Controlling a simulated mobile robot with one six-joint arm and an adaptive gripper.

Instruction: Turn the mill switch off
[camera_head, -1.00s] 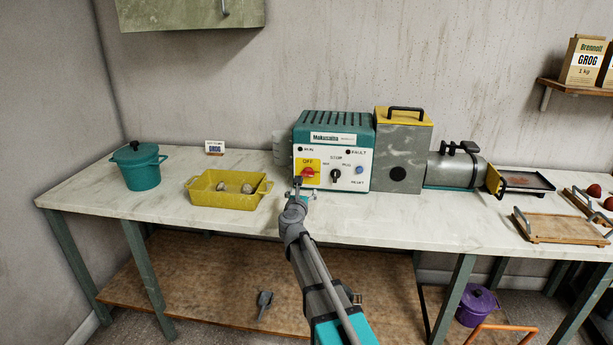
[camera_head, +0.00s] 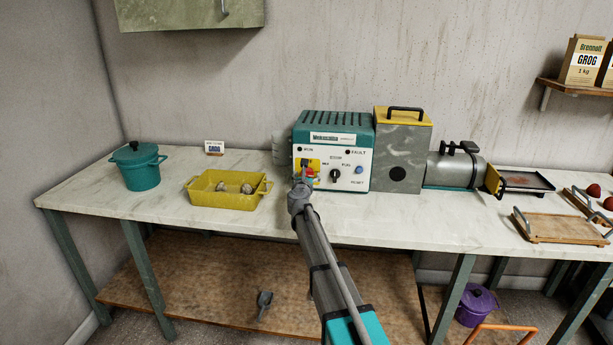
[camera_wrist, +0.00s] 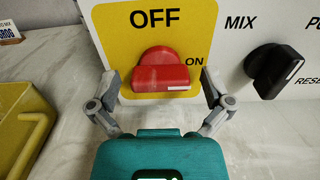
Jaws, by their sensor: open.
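The mill control box (camera_head: 335,126) is teal with a white front and stands on the bench against the wall. Its red rotary knob (camera_wrist: 163,72) sits on a yellow plate (camera_wrist: 118,44) marked OFF above and ON at the lower right. The knob's white mark lies at its lower right edge, beside ON. My gripper (camera_wrist: 160,84) is open, one finger on each side of the knob, with visible gaps between fingers and knob. In the head view my gripper (camera_head: 304,168) is in front of the plate and partly hides the knob.
A black MIX selector (camera_wrist: 275,68) is right of the yellow plate, close to my right finger. A yellow tray (camera_head: 222,202) holding lumps and a teal pot (camera_head: 136,168) stand to the left. A grey unit (camera_head: 403,160) adjoins the box on the right.

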